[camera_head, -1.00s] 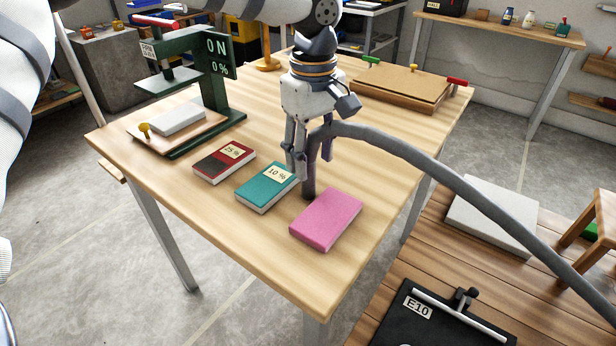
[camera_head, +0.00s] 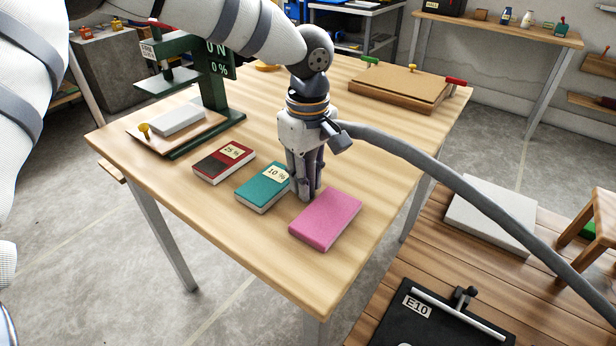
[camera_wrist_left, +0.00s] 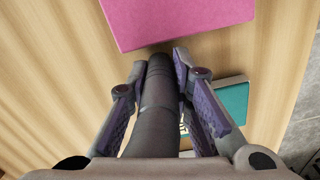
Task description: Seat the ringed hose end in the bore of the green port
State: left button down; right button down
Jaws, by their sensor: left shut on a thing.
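The grey hose (camera_head: 420,160) arches up from the lower right to my left gripper (camera_head: 305,193). Its dark end (camera_wrist_left: 158,85) lies between the gripper's two finger pairs in the left wrist view, with a faint band around it. My left gripper is shut on the hose end, low over the table between the teal and pink books. In the head view the fingers hide most of the end. I cannot surely pick out the green port; a small green piece (camera_head: 370,59) sits on the wooden board's left corner. My right gripper is not in view.
A pink book (camera_head: 326,218) lies close in front of the gripper, a teal book (camera_head: 258,192) and a red book (camera_head: 222,165) to its left. A green press (camera_head: 210,95) stands at left. The wooden board (camera_head: 400,85) lies at the back; the tabletop before it is clear.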

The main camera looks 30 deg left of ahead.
aim_at(308, 162)
pick_arm(q)
jog(key=shift+r, duration=0.1)
